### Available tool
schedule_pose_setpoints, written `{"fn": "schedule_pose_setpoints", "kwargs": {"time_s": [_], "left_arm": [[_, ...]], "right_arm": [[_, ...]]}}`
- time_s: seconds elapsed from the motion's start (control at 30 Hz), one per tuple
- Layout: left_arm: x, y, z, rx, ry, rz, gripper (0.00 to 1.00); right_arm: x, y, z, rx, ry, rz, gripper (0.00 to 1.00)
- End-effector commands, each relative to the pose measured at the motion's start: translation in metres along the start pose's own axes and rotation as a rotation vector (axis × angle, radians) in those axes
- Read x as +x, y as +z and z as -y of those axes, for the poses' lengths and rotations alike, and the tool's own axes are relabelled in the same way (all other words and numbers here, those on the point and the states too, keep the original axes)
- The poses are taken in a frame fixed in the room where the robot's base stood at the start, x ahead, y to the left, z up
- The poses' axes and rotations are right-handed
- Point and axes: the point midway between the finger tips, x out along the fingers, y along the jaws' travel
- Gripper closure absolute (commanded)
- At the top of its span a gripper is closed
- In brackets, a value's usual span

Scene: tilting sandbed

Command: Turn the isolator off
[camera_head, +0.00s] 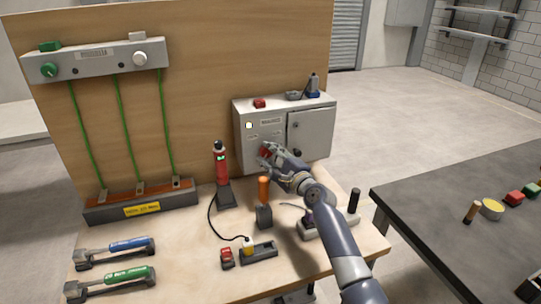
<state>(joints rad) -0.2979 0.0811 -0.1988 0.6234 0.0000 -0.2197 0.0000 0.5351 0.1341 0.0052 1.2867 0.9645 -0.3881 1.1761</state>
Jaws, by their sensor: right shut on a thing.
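A grey metal box (318,122) stands at the back right of the wooden bench, against the wooden backboard. Its left front has a small lit indicator (249,125) and labels. A red isolator handle (265,153) is low on this front, mostly hidden by my right gripper. My right gripper (266,158) is at the front of the box, shut on the red handle. The angle of the handle cannot be made out. My left gripper is not in view.
A red cylindrical device (221,165) stands left of the gripper. An orange-handled tool (263,190) stands upright beside my arm. Blue (128,244) and green (125,274) handled tools lie front left. A grey panel (100,59) hangs on the backboard. A dark table (440,205) is at right.

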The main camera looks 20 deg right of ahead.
Motion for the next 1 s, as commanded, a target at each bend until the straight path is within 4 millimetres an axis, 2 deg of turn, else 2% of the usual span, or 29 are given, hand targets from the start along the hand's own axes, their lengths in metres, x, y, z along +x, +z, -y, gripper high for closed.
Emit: {"fn": "schedule_pose_setpoints", "kwargs": {"time_s": [0.27,1.0], "left_arm": [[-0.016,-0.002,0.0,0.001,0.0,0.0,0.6],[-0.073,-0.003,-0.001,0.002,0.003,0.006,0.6]], "right_arm": [[0.0,0.002,0.004,-0.177,0.034,-0.016,0.91],[0.001,0.006,0.005,-0.85,0.164,-0.079,0.91]]}}
